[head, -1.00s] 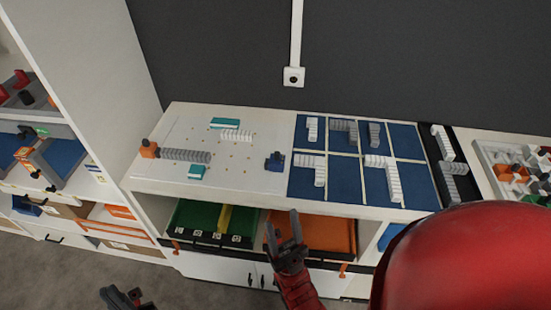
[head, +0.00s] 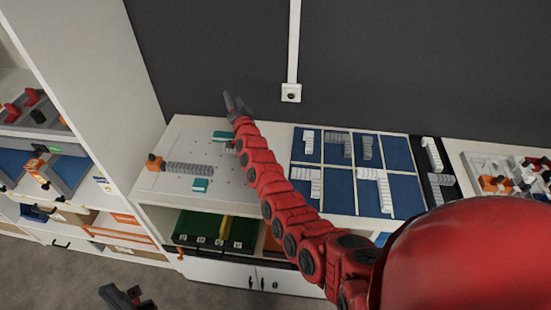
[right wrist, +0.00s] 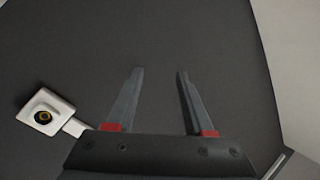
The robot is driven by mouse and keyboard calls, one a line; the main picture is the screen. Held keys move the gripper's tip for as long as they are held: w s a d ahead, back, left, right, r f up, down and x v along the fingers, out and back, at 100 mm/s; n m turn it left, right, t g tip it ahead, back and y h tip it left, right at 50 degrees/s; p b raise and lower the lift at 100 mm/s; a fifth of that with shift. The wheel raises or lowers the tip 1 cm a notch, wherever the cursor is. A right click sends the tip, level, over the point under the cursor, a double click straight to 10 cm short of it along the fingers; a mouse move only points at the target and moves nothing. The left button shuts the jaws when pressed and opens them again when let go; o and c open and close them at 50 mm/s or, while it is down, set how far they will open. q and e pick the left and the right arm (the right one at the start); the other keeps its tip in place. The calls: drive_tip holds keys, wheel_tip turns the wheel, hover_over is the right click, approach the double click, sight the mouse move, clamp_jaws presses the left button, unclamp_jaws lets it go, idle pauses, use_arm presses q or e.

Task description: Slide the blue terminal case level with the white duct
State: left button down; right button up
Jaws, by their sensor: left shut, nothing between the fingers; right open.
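The dark blue terminal case, seen earlier on the right part of the white board (head: 165,197), is hidden behind my right arm in the head view. The white ribbed duct on that board is mostly or wholly covered by the same arm. My right gripper (head: 235,103) is raised in front of the dark wall beyond the board, open and empty. In the right wrist view its fingers (right wrist: 160,95) are apart with only wall between them. My left gripper (head: 122,298) is shut and empty, low over the floor at the bottom left.
The board also holds a grey ribbed duct (head: 188,168) by an orange block (head: 154,162) and two teal blocks (head: 222,136) (head: 200,185). A blue gridded mat (head: 340,190) carries several ribbed pieces. A wall socket (head: 291,92) is above. A shelf unit (head: 100,90) stands left.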

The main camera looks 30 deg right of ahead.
drive_tip(key=a+r+n+g+y+p, duration=0.4)
drive_tip(key=a+g+y, duration=0.15)
drive_tip(key=g, duration=0.25)
drive_tip(key=s+d+g+h+p, duration=0.2)
drive_tip(key=s+d+g, duration=0.3)
drive_tip(key=s, duration=0.6)
drive_tip(key=s+d+g+h+p, duration=0.1)
drive_tip(key=s+d+g, duration=0.4)
drive_tip(key=s, duration=0.6)
drive_tip(key=shift+m, duration=0.4)
wheel_tip(320, 180, down, 13)
drive_tip(key=b, duration=0.4)
drive_tip(key=shift+r, duration=0.15)
drive_tip(key=shift+p, duration=0.6)
wheel_tip(320, 180, down, 2)
drive_tip(key=shift+f+p, duration=0.1)
drive_tip(key=shift+p, duration=0.3)
drive_tip(key=shift+f, duration=0.7)
drive_tip(key=shift+w+f, duration=0.1)
drive_tip(key=shift+f, duration=0.35)
drive_tip(key=shift+d, duration=0.1)
